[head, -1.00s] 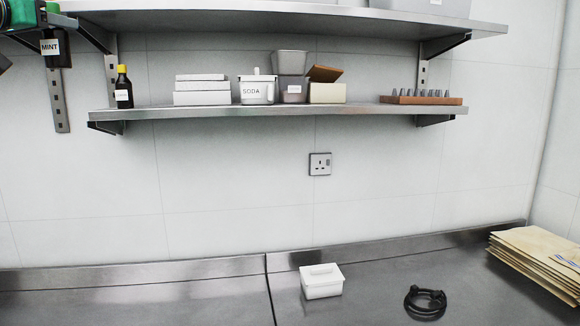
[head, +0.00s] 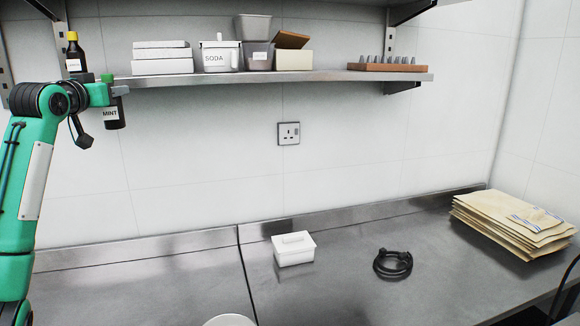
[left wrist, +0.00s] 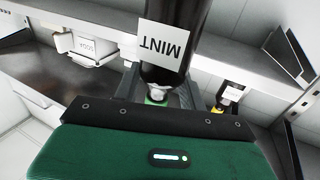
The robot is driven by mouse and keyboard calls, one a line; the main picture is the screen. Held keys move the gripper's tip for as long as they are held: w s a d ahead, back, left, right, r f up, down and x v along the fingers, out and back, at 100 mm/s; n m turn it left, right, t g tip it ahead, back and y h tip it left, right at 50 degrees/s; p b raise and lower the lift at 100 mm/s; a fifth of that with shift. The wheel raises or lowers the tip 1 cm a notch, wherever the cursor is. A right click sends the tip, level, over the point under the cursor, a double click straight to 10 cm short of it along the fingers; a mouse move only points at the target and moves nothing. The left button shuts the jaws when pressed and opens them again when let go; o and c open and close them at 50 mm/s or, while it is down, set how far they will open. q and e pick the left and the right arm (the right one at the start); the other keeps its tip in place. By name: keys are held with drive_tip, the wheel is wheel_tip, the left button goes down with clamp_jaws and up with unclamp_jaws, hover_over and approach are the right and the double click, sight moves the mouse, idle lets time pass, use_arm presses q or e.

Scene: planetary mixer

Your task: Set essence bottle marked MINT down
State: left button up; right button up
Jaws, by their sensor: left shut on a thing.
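The essence bottle marked MINT (head: 112,115) is dark with a white label and a green cap. My left gripper (head: 117,91) is shut on it near the cap and holds it in the air, its body hanging below the front of the lower shelf (head: 300,77) at the left. In the left wrist view the MINT bottle (left wrist: 175,45) is close up, its label upside down, with its green cap between the fingers (left wrist: 157,98). The right gripper is not in view.
On the shelf stand a yellow-capped bottle (head: 74,54), white boxes (head: 162,60), a SODA container (head: 220,56) and a rack of nozzles (head: 389,65).

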use_arm(q)
drive_tip(key=w+d+f, duration=0.1)
drive_tip(key=d+f, duration=0.4)
drive_tip(key=f, duration=0.5)
drive_tip(key=w+d+f, duration=0.1)
drive_tip(key=d+f, duration=0.4)
drive_tip(key=f, duration=0.5)
drive_tip(key=s+d+f+h+b, duration=0.1)
drive_tip(key=s+d+f, duration=0.2)
drive_tip(key=f, duration=0.6)
drive_tip(key=s+d+f, duration=0.4)
drive_tip(key=f, duration=0.4)
drive_tip(key=s+d+f, duration=0.1)
drive_tip(key=s+f, duration=0.4)
drive_tip(key=s, duration=0.4)
drive_tip(key=s+d+f+y, duration=0.1)
drive_tip(key=s+d+f, duration=0.1)
drive_tip(key=s+f, duration=0.4)
drive_tip(key=s+d+f+y+b, duration=0.1)
drive_tip(key=s+f, duration=0.5)
drive_tip(key=s, duration=0.7)
drive_tip(key=shift+s+d+n, duration=0.2)
drive_tip(key=shift+d+n, duration=0.1)
drive_tip(key=shift+d, duration=0.1)
